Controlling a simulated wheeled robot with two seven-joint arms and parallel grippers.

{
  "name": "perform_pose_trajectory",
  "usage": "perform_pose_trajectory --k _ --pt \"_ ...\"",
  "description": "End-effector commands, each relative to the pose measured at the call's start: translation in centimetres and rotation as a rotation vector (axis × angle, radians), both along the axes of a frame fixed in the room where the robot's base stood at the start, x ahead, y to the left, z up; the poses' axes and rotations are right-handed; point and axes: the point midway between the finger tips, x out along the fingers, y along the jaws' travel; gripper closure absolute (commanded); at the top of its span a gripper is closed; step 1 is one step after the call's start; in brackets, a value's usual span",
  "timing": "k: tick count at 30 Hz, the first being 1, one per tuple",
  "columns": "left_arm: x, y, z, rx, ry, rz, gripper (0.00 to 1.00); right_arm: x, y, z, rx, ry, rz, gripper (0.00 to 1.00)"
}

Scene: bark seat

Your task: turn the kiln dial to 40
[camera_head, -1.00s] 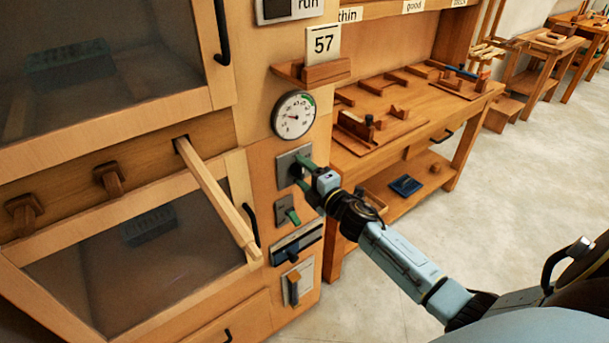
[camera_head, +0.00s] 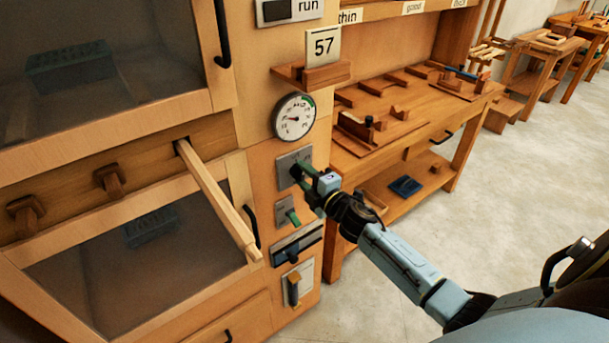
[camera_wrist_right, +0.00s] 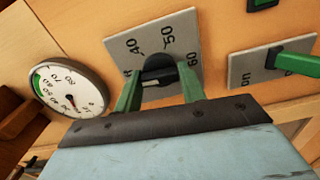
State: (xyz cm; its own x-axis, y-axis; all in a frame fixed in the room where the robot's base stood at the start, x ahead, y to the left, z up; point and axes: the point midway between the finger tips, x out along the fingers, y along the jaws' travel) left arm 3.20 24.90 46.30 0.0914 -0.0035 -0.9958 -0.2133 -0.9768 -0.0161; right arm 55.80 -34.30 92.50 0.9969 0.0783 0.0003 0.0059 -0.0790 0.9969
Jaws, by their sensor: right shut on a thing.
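The kiln dial is a dark knob (camera_wrist_right: 158,72) on a grey plate (camera_wrist_right: 180,30) marked with numbers including 40, 50 and 60. In the head view its plate (camera_head: 287,160) is on the wooden kiln front, below a round gauge (camera_head: 294,117). My right gripper (camera_wrist_right: 160,90) has its two green fingers on either side of the knob and is shut on it. In the head view the right gripper (camera_head: 305,175) reaches the plate from the right and hides part of it. Which number the knob points at I cannot tell for sure. My left gripper is not in view.
Below the dial are a green switch (camera_head: 288,212), a blue slider (camera_head: 296,246) and an orange-handled lever (camera_head: 293,288). A card reading 57 (camera_head: 323,45) stands on a small shelf above the gauge. A wooden bar (camera_head: 215,200) sticks out at the left. A workbench stands at right.

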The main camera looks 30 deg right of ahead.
Motion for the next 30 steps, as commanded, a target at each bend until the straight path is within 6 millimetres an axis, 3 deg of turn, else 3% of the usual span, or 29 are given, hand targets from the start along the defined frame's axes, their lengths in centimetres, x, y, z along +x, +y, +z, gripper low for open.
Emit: perform_pose_trajectory --k 30 --pt "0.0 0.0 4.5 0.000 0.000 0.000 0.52 0.0 0.0 0.1 0.833 0.066 0.000 0.83"
